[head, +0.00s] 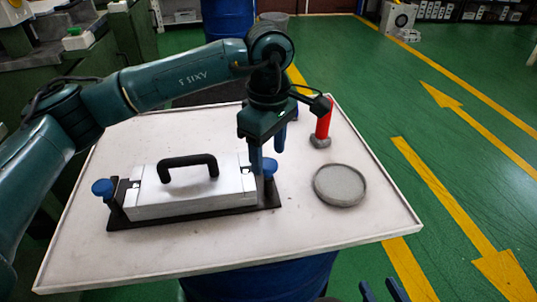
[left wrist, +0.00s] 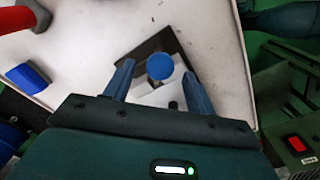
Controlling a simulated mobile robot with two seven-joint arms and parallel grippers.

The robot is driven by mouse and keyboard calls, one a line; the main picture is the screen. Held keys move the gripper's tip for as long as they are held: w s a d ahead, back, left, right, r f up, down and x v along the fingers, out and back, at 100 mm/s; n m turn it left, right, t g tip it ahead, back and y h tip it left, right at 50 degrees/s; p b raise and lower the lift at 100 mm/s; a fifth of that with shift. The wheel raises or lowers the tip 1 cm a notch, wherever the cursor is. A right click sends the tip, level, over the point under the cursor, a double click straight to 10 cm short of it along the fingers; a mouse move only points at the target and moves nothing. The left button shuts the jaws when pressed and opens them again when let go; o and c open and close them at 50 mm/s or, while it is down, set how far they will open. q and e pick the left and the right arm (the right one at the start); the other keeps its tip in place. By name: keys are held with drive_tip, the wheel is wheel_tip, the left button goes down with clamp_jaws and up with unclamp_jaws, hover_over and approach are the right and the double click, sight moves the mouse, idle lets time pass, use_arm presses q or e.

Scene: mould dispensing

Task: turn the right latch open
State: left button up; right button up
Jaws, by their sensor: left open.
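The right latch has a round blue knob (head: 270,167) at the right end of the white mould (head: 190,188). The knob also shows in the left wrist view (left wrist: 160,66), between and beyond my fingertips. My left gripper (head: 268,160) is open and points down over this latch; it also fills the lower part of the left wrist view (left wrist: 158,85). One finger partly hides the knob and latch in the head view, so I cannot tell whether they touch. My right gripper (head: 383,287) is at the bottom edge, fingers apart, away from the mould.
The mould has a black handle (head: 188,168) on top, a dark base plate (head: 200,218) and a left blue knob (head: 102,188). A grey round dish (head: 340,186) and a red-handled tool (head: 323,122) are on the white table (head: 300,232). The table's front right is clear.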

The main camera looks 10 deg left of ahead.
sight(268, 164)
use_arm(q)
wheel_tip(268, 164, up, 12)
drive_tip(key=p, duration=0.1)
drive_tip(key=shift+f, duration=0.25)
